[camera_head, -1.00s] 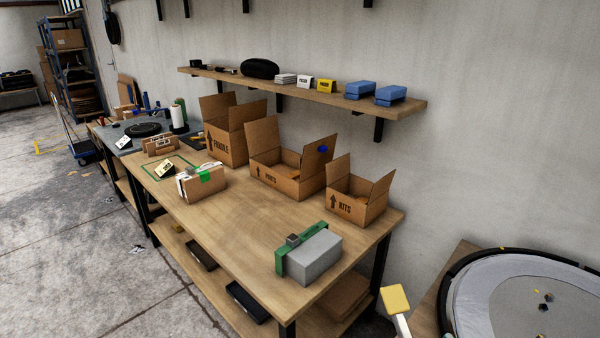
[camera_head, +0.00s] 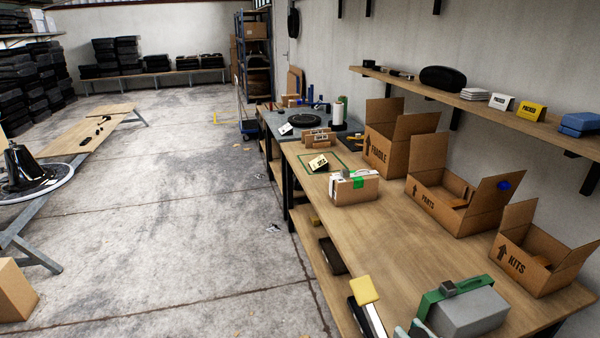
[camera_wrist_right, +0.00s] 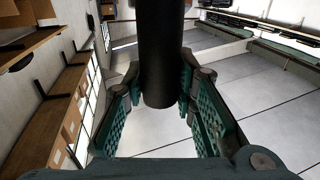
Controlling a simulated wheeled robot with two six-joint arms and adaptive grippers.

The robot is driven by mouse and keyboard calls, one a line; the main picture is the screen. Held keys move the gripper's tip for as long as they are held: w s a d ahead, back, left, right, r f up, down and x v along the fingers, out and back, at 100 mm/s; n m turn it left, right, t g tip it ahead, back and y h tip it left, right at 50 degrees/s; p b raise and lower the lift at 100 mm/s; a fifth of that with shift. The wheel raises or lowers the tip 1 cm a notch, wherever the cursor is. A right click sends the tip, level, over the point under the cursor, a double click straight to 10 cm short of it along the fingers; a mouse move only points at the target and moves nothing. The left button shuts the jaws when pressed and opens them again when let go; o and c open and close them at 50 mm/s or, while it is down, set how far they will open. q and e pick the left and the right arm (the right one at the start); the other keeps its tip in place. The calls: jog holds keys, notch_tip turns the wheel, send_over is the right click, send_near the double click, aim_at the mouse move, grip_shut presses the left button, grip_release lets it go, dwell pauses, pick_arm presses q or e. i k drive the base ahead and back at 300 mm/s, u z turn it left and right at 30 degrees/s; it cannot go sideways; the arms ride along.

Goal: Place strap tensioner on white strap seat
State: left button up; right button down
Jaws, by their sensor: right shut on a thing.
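My right gripper (camera_wrist_right: 162,92) is shut on a black cylinder (camera_wrist_right: 164,50), which stands between its teal padded fingers in the right wrist view. In the head view a piece with a yellow end (camera_head: 364,290) and a white and black shaft rises at the bottom edge; it seems to be the held tool, perhaps the strap tensioner. Grey-teal finger parts show just right of it. A cardboard box with white straps and a green label (camera_head: 354,187) sits on the bench, a small grey piece on top. A grey box with a green band (camera_head: 468,311) lies nearer. My left gripper is out of view.
Open cartons marked FRAGILE (camera_head: 395,148), PARTS (camera_head: 445,195) and KITS (camera_head: 540,260) line the back of the wooden bench (camera_head: 400,245). A wall shelf (camera_head: 480,100) hangs above. Bare bench lies between the strapped box and the grey box. Open floor lies left.

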aim_at(362, 174)
jog(key=u, duration=0.4)
jog(key=i, duration=1.4)
jog(key=z, duration=0.35)
jog(key=i, duration=1.15)
jog(key=z, duration=0.55)
